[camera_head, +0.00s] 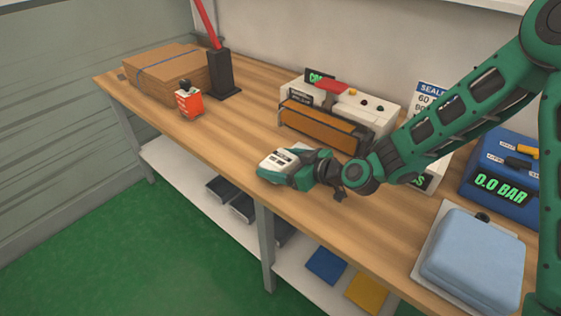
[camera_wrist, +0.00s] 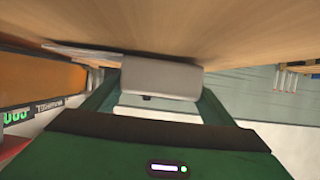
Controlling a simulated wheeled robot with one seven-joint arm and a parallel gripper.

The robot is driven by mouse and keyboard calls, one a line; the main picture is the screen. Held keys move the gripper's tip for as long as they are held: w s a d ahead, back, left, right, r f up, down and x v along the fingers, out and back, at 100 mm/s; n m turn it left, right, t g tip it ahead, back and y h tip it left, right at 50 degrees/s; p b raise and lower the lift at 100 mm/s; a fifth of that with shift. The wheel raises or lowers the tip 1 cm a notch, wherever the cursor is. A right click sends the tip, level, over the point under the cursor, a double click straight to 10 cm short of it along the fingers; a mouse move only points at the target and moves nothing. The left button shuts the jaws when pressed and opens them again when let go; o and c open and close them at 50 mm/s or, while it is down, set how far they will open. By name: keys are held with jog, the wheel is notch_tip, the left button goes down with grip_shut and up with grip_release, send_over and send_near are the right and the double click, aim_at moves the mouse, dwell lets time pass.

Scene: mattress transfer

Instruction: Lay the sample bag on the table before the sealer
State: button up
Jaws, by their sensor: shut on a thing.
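The sealer (camera_head: 345,105) is a pale machine with a red handle and a brown-orange front, standing against the wall. My gripper (camera_head: 283,168) is in front of it, low over the table's front part, and is shut on a pale grey-white piece (camera_head: 276,160), which looks like the sample bag. In the wrist view that piece (camera_wrist: 160,76) sits between the green fingers of my gripper (camera_wrist: 158,95), close to the wooden table (camera_wrist: 230,30). A thin pale flat part (camera_wrist: 82,51) shows at its left. I cannot tell whether it touches the table.
A light-blue padded block (camera_head: 474,258) lies on a white plate at the right, near a blue device (camera_head: 500,178) reading 0.0 BAR. A cardboard box (camera_head: 165,78), an orange item (camera_head: 189,104) and a dark post with a red lever (camera_head: 222,75) stand at left. Bare table (camera_head: 235,130) lies between.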

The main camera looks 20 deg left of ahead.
jog(key=shift+f, duration=0.3)
jog(key=o, duration=1.2)
jog(key=shift+d, duration=0.1)
